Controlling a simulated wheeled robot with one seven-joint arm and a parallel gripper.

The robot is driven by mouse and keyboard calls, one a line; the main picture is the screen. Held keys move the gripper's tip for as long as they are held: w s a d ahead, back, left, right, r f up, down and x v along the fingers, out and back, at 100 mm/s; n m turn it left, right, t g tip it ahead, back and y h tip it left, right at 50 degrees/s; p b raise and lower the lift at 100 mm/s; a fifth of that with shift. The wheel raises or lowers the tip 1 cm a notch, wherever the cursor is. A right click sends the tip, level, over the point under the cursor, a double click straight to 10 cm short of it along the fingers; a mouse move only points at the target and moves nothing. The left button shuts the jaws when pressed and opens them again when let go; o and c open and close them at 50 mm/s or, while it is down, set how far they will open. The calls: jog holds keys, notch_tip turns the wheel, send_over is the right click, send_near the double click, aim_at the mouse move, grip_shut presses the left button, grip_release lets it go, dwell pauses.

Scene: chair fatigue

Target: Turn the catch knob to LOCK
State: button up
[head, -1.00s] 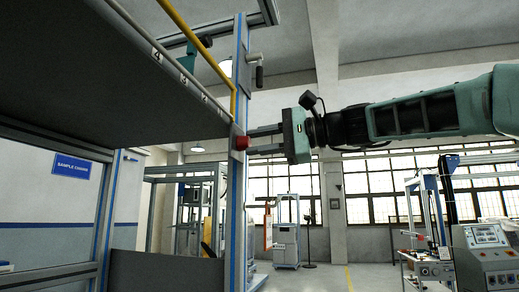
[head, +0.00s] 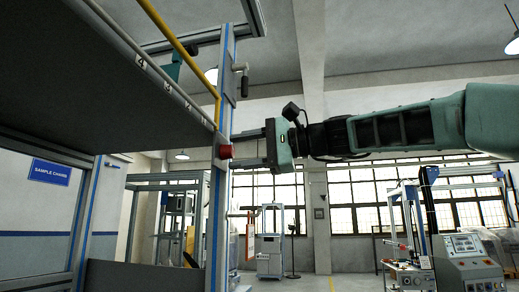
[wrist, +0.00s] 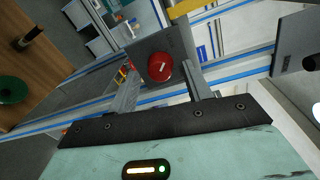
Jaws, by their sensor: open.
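The red catch knob (head: 225,151) sits on the blue-edged upright post at the edge of the raised platform. In the wrist view, the round red knob (wrist: 158,68) has a short white mark and sits on a dark grey plate (wrist: 178,45). The mark lies slanted, rising toward the right. No LOCK lettering is readable. My gripper (head: 236,149) comes from the right, its two fingers level with the knob, one above and one below. In the wrist view my open gripper (wrist: 160,76) has one finger on each side of the knob. I cannot tell whether they touch it.
A yellow rail (head: 182,48) runs along the numbered platform edge (head: 155,75) at upper left. A black-handled lever (head: 244,82) sticks out from the post above my gripper. A control console (head: 468,262) stands at the lower right. Floor at centre right looks clear.

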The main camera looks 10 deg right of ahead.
jog(key=b+v, duration=0.3)
jog(key=v, duration=1.4)
jog(key=shift+d+b, duration=0.15)
jog(key=shift+b, duration=0.2)
jog(key=shift+s, duration=0.1)
jog(key=s+a+f+n+g+h+p, duration=0.15)
jog(key=a+f+h, duration=0.35)
jog(key=f, duration=1)
jog(key=s+a+f+n+g+h+p, duration=0.1)
jog(key=s+a+f+g+h+p, duration=0.15)
jog(key=a+f, duration=0.8)
jog(key=s+d+f+n+g+h+p, duration=0.1)
jog(key=s+d+f+n+h, duration=0.3)
jog(key=s+f, duration=0.6)
jog(key=s+d+f+n+h+p, duration=0.1)
jog(key=s+d+f+n+h, duration=0.3)
jog(key=s+f, duration=0.7)
notch_tip(320, 180, down, 6)
jog(key=d+n, duration=0.2)
jog(key=n, duration=0.1)
jog(key=shift+d+r+g, duration=0.15)
jog(key=shift+r+g, duration=0.05)
jog(key=shift+g, duration=0.2)
